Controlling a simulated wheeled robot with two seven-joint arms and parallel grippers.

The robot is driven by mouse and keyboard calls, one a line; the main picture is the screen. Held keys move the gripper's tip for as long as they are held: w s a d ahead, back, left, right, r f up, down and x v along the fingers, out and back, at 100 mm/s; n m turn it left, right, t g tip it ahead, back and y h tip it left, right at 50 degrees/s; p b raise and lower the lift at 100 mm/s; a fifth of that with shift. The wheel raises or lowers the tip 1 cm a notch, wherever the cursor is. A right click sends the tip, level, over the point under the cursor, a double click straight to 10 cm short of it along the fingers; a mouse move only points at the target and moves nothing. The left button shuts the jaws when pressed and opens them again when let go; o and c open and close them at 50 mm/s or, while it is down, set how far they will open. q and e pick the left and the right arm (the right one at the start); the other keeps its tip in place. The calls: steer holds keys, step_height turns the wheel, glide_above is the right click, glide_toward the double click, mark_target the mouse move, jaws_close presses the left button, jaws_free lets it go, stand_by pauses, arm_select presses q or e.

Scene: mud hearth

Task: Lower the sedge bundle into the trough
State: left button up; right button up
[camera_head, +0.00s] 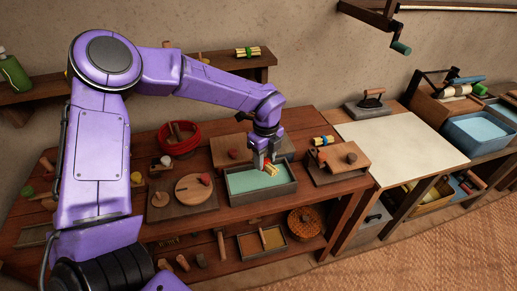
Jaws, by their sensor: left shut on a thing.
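My left gripper (266,158) reaches down from above at the middle of the table. It is shut on a small yellow sedge bundle (271,170) with a red band. The bundle is over the trough (236,193), a dark rectangular box with green content, near its far right part. I cannot tell whether the bundle touches the green surface. My right gripper is not in view.
A pale bare worktop (400,140) lies farther right.

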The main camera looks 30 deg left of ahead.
arm_select(q)
steer(key=n, duration=0.2)
steer(key=a+n, duration=0.1)
steer(key=n, duration=0.1)
steer(key=w+n, duration=0.1)
steer(key=n, duration=0.2)
steer(key=shift+a+r, duration=0.1)
steer(key=shift+a, duration=0.15)
steer(key=n, duration=0.2)
steer(key=shift+w+a+n, duration=0.15)
steer(key=shift+a+n, duration=0.15)
steer(key=shift+n, duration=0.1)
steer(key=shift+a+r+n+p, duration=0.1)
steer(key=shift+a+n+p, duration=0.05)
steer(key=shift+n, duration=0.45)
steer(key=shift+a+r+n+p, duration=0.1)
steer(key=shift+n+p, duration=0.05)
steer(key=shift+n, duration=0.45)
steer(key=shift+s+f, duration=0.2)
steer(key=shift+f, duration=0.05)
step_height(320, 180, down, 9)
steer(key=b, duration=0.6)
steer(key=shift+w+f, duration=0.1)
steer(key=shift+f, duration=0.05)
steer(key=shift+f+b, duration=0.6)
steer(key=shift+r, duration=0.1)
steer(key=o, duration=1.1)
